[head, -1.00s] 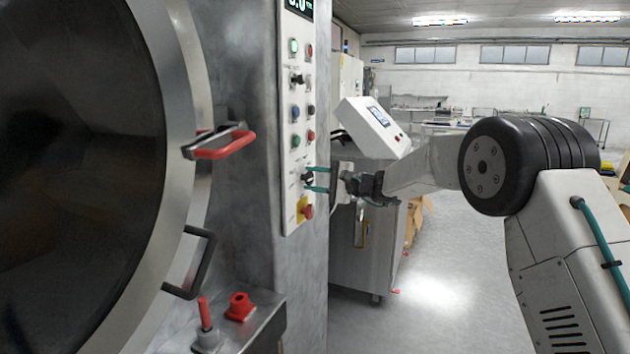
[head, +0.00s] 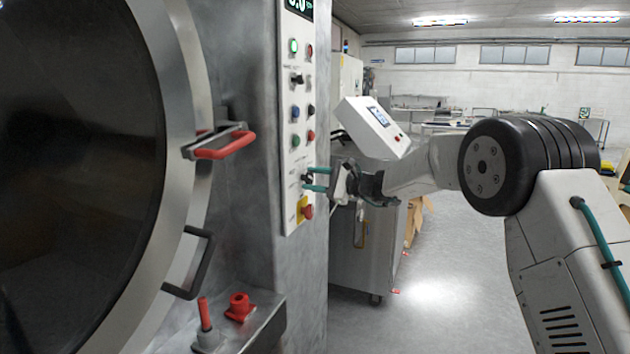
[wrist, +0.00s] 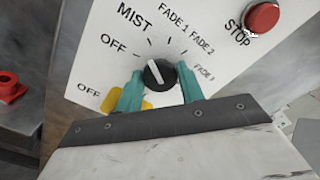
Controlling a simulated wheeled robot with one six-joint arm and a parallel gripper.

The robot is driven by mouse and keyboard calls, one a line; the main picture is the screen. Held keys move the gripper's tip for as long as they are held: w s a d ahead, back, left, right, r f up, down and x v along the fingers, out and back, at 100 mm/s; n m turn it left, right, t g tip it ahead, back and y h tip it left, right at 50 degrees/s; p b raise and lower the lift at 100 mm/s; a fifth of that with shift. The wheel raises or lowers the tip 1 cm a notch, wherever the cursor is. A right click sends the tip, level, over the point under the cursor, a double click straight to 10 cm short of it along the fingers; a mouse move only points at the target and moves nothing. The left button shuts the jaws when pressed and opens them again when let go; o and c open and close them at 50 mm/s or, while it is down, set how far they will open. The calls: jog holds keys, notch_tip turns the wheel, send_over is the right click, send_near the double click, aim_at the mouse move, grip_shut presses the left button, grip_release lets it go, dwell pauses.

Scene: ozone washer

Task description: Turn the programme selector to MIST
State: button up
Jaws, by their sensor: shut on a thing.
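The programme selector (wrist: 159,74) is a round black knob with a white line. It sits on a pale panel (wrist: 88,50) marked OFF, MIST, FADE 1, FADE 2 and FADE 3. The white line points up and a little left, close to the MIST mark; I cannot tell if it is exactly on it. My gripper (wrist: 160,86) has teal fingers on either side of the knob, shut on it. In the head view my gripper (head: 312,180) reaches the panel from the right, and the selector is mostly hidden by the fingers.
A red STOP button (wrist: 262,16) is at the upper right of the panel in the wrist view. A red knob on a yellow plate (head: 306,211) is just below my gripper. The round door's red handle (head: 225,147) is to the left. Open floor lies to the right.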

jog(key=shift+f, duration=0.15)
jog(key=o, duration=1)
jog(key=shift+d, duration=0.15)
jog(key=v, duration=0.7)
jog(key=shift+s+d, duration=0.2)
jog(key=shift+d, duration=0.1)
